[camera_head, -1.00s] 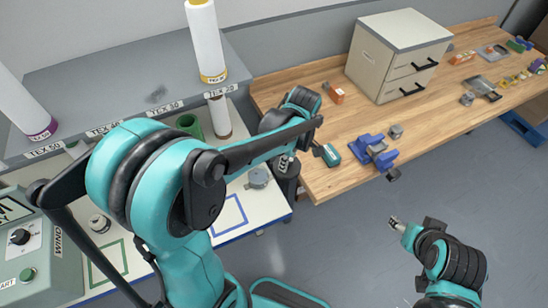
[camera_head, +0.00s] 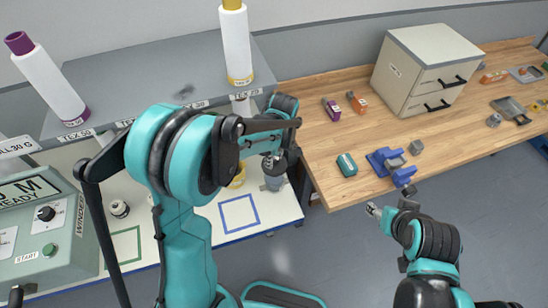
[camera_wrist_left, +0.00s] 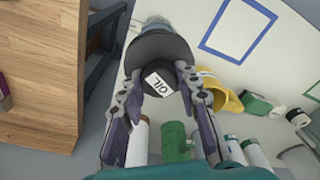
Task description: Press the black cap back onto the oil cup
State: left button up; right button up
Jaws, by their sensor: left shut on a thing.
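My left gripper (camera_head: 278,156) points down over the back right of the white table. It is shut on the black cap (camera_wrist_left: 158,82), which has a white OIL label facing the left wrist camera. The grey oil cup (camera_head: 273,183) stands on the table directly below the cap. In the left wrist view the cup (camera_wrist_left: 155,24) shows only in part past the cap's wide dark rim. I cannot tell whether cap and cup touch. My right gripper (camera_head: 374,209) is over the floor, away from the cup; its jaws are too small to read.
A yellow object (camera_wrist_left: 219,89) lies close beside the cap in the left wrist view. Green and white spools (camera_wrist_left: 176,141) stand near the fingers. A blue marked square (camera_head: 239,212) on the table is empty. The wooden bench (camera_head: 325,170) lies to the right.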

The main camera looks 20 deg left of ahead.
aim_at(274, 170)
pick_arm(q)
jog(key=shift+f+b, duration=2.5)
jog(key=shift+f, duration=0.4)
jog(key=shift+b, duration=0.3)
jog(key=shift+f, duration=0.2)
jog(key=shift+f+b, duration=0.3)
jog(key=shift+b, duration=0.1)
jog(key=shift+f, duration=0.1)
jog(key=shift+r, duration=0.35)
dwell(1.5)
jog(key=shift+f+b, duration=0.4)
jog(key=shift+b, duration=0.1)
